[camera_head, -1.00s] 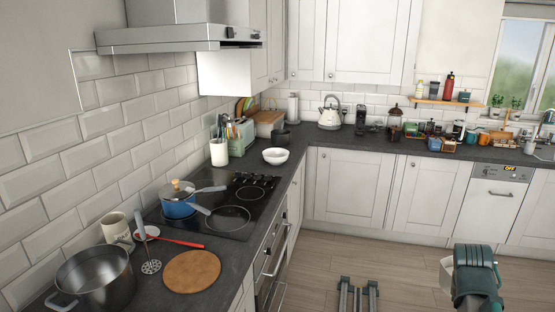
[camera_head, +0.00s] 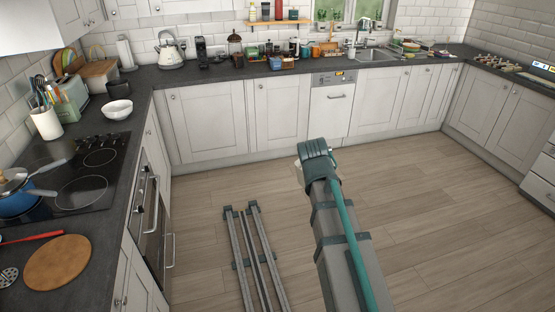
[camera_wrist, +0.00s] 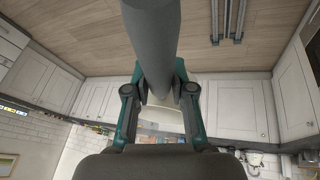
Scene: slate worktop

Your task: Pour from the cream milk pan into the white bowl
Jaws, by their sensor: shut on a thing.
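The white bowl (camera_head: 117,109) stands upright on the left counter, past the hob. My gripper is out over the open floor to the right of the bowl, well apart from it. In the wrist view my gripper (camera_wrist: 158,118) is shut on a thick grey handle that runs up the picture between its fingers. A pale cream surface, apparently the milk pan (camera_wrist: 157,127), shows behind the fingers. In the head view only a small cream edge of the pan (camera_head: 299,175) shows beside my arm, which hides the rest. The pan's contents and tilt cannot be told.
A blue pan (camera_head: 18,197) sits on the black hob (camera_head: 85,170). A round wooden board (camera_head: 58,262) lies on the near counter. A utensil pot (camera_head: 46,123), a toaster (camera_head: 72,100) and a kettle (camera_head: 170,50) stand further back. The floor (camera_head: 420,210) is clear to the right.

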